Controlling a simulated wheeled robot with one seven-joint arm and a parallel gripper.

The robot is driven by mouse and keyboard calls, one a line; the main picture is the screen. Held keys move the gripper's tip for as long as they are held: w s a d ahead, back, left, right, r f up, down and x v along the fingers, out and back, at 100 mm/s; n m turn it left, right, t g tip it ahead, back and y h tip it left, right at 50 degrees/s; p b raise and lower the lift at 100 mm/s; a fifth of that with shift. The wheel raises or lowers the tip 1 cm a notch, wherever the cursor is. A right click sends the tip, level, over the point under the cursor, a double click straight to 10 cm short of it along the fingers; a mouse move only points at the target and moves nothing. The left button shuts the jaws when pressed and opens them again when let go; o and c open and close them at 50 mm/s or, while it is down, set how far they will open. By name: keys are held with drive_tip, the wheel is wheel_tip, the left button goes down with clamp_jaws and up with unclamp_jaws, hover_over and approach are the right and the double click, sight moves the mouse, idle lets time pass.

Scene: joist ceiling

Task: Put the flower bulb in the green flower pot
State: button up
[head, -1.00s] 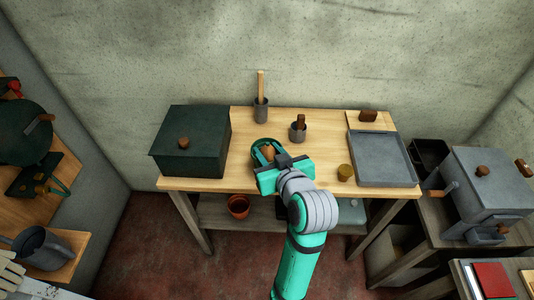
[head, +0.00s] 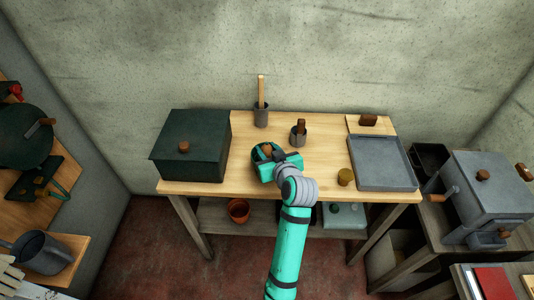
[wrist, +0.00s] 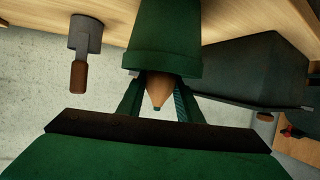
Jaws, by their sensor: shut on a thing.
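The green flower pot (wrist: 162,42) stands on the wooden table; the wrist view shows it upside down, rim toward my gripper. In the head view the pot (head: 257,158) is partly hidden by my gripper (head: 272,155). The tan, pointed flower bulb (wrist: 159,92) is between the two fingers of my gripper (wrist: 158,98), which is shut on it. The bulb is at the pot's rim; how far it sits inside is hidden. It also shows in the head view as a small tan patch (head: 267,149).
A dark green lidded box (head: 190,147) stands at left. Grey cups (head: 261,115) with wooden handles stand at the back. A terracotta pot (head: 238,210) sits on the lower shelf.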

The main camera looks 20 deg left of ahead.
drive_tip(key=shift+f, duration=0.8)
drive_tip(key=shift+f, duration=0.1)
